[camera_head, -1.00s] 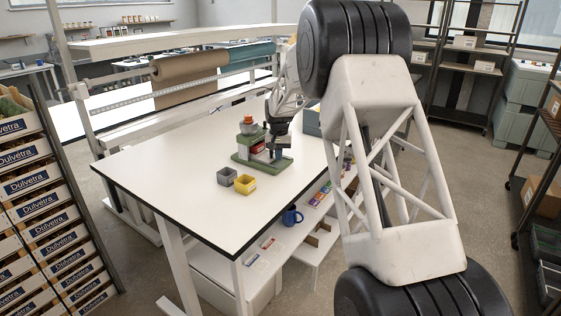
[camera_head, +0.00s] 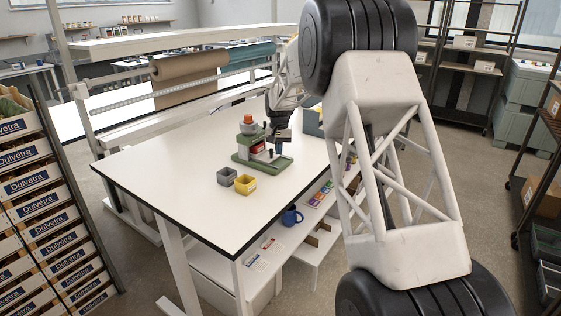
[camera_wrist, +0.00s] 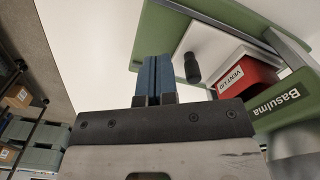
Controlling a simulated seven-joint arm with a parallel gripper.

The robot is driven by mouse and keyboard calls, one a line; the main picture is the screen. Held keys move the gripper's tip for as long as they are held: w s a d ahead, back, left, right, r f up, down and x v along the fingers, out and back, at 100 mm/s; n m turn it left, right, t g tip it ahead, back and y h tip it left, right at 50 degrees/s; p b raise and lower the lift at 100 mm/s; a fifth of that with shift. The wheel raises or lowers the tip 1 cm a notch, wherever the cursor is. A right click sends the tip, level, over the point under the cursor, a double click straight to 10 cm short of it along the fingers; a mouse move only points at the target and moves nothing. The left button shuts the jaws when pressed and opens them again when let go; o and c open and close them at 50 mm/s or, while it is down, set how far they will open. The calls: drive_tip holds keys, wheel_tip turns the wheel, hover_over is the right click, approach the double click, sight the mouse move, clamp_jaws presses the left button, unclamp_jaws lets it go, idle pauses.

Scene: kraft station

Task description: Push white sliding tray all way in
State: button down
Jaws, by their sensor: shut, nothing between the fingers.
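The green machine (camera_head: 262,158) stands on the white table, with a red block and an orange-topped pale bowl on it. In the wrist view the white sliding tray (camera_wrist: 212,44) lies within the machine's green frame, alongside a grey rail. A black knob (camera_wrist: 193,68) stands at the tray's near edge. A red "VENT LID" block (camera_wrist: 247,75) is to its right. My gripper (camera_wrist: 153,62) has blue fingers, shut and empty, pointing toward the frame just left of the knob. I cannot tell whether they touch anything. It also shows at the machine's right side in the head view (camera_head: 279,147).
A grey bin (camera_head: 227,177) and a yellow bin (camera_head: 245,185) stand in front of the machine. A blue-grey box (camera_head: 312,122) stands behind it to the right. The front left of the white table (camera_head: 170,180) is clear. A green "Basulma" part (camera_wrist: 284,100) is close on the gripper's right.

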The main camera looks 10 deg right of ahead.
drive_tip(key=shift+r, duration=2.25)
drive_tip(key=s+r, duration=0.4)
drive_tip(key=s, duration=0.7)
drive_tip(key=s+r+n+t, duration=0.1)
drive_tip(key=s+r, duration=0.4)
drive_tip(key=s, duration=0.6)
drive_tip(key=s+r, duration=0.4)
drive_tip(key=s, duration=0.7)
drive_tip(key=s+f+n, duration=0.1)
drive_tip(key=s+f, duration=0.2)
drive_tip(key=s, duration=1.3)
drive_tip(key=s+f+t, duration=0.1)
drive_tip(key=s+f, duration=0.3)
drive_tip(key=s, duration=1.1)
drive_tip(key=shift+s+a+f+n+t, duration=0.15)
drive_tip(key=shift+s+a+n+t, duration=0.15)
drive_tip(key=shift+s+a+n, duration=0.1)
